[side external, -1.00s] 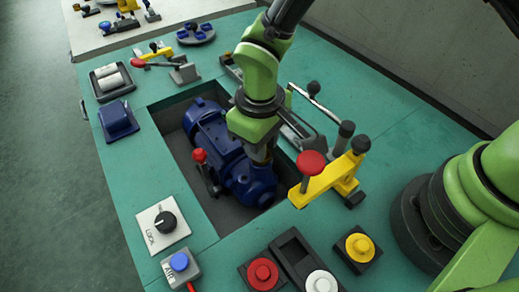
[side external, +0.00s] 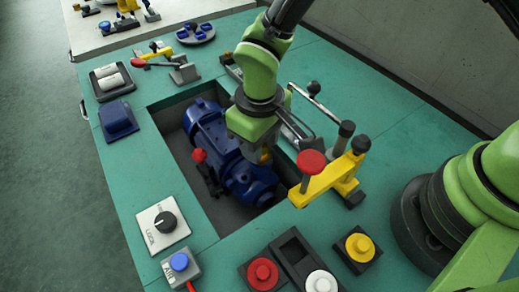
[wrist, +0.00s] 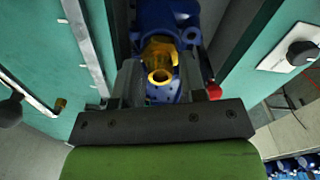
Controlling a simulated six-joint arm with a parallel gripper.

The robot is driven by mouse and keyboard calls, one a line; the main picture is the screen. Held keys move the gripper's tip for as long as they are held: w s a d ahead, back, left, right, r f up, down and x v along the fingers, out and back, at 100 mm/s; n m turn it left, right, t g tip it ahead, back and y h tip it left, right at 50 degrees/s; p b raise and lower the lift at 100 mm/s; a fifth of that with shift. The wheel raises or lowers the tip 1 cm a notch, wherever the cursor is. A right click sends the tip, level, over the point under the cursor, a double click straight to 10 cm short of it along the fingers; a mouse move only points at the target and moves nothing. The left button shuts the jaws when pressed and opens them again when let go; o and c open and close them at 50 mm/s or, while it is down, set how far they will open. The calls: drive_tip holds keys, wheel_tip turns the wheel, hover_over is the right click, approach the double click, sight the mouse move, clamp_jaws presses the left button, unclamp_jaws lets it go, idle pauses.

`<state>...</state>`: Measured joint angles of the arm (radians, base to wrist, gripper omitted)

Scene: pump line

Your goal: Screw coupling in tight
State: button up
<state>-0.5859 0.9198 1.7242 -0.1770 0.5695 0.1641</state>
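The coupling is a brass-coloured piece with an open round end; it shows in the wrist view (wrist: 160,62) at the blue pump (wrist: 165,18). In the side view the pump (side external: 212,130) lies in the recess, and a little of the coupling (side external: 266,156) shows under my gripper (side external: 262,158). In the wrist view the two dark fingers of my gripper (wrist: 162,80) stand on either side of the coupling, very close to it. I cannot tell whether they press on it. How deep the coupling sits is hidden.
A red-knobbed yellow clamp (side external: 330,180) stands right of the recess. A red-tipped lever (side external: 203,165) stands at the pump's left. A lock knob panel (side external: 163,224) and several push buttons (side external: 262,273) line the near side. A blue block (side external: 118,120) lies at left.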

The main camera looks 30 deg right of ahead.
drive_tip(key=m, duration=0.9)
drive_tip(key=shift+s+a+r+m, duration=0.2)
drive_tip(key=shift+a+r+m, duration=0.1)
drive_tip(key=shift+a, duration=0.1)
drive_tip(key=shift+o, duration=0.3)
drive_tip(key=shift+r, duration=1.7)
drive_tip(key=shift+d+r, duration=0.1)
drive_tip(key=shift+r, duration=0.3)
drive_tip(key=shift+c, duration=0.3)
